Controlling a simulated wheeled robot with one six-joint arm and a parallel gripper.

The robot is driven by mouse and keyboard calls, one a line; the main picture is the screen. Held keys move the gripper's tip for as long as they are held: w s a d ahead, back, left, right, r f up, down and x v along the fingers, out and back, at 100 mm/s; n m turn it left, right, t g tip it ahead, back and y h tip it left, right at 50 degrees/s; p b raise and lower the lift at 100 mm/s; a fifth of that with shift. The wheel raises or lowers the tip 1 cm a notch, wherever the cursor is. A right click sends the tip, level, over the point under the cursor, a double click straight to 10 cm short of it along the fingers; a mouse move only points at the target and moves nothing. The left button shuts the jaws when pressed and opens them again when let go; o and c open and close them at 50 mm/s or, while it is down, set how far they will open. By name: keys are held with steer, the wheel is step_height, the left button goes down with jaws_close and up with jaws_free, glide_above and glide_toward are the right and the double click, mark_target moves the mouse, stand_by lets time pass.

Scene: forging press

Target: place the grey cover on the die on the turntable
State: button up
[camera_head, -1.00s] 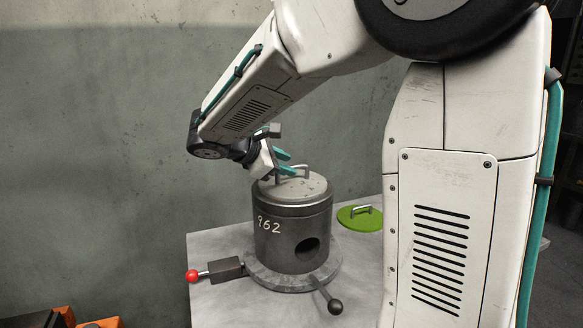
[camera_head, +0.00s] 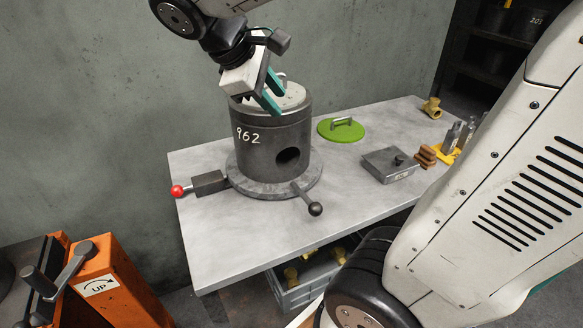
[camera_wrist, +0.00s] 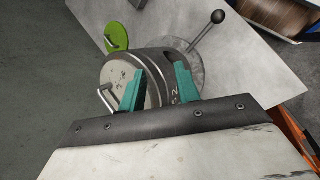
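The grey cover (camera_head: 293,97), a round disc with a metal handle (camera_head: 283,77), lies on top of the dark cylindrical die (camera_head: 262,142) marked 962. The die stands on the round turntable (camera_head: 248,186). In the wrist view the cover (camera_wrist: 124,72) and its handle (camera_wrist: 103,97) show left of and behind one finger. My gripper (camera_head: 271,93) is in front of the cover in the head view and hides part of it. Its two teal fingers are apart with nothing held between them in the wrist view (camera_wrist: 158,88). The handle is outside the fingers.
A green cover (camera_head: 341,131) with a handle lies right of the die. A red-ball lever (camera_head: 178,191) and a black-ball lever (camera_head: 315,208) stick out low. An orange machine (camera_head: 112,287) stands at lower left.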

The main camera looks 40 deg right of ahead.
steer(key=s+a+f+m+y, duration=0.3)
steer(key=s, duration=0.3)
steer(key=s+a+f+m+t+y, duration=0.1)
steer(key=s+a+f+m+y, duration=0.2)
steer(key=s, duration=0.4)
steer(key=shift+s+a+f+m+t+y, duration=0.3)
steer(key=shift+a+f+m+y, duration=0.1)
steer(key=shift+a+f+y, duration=0.15)
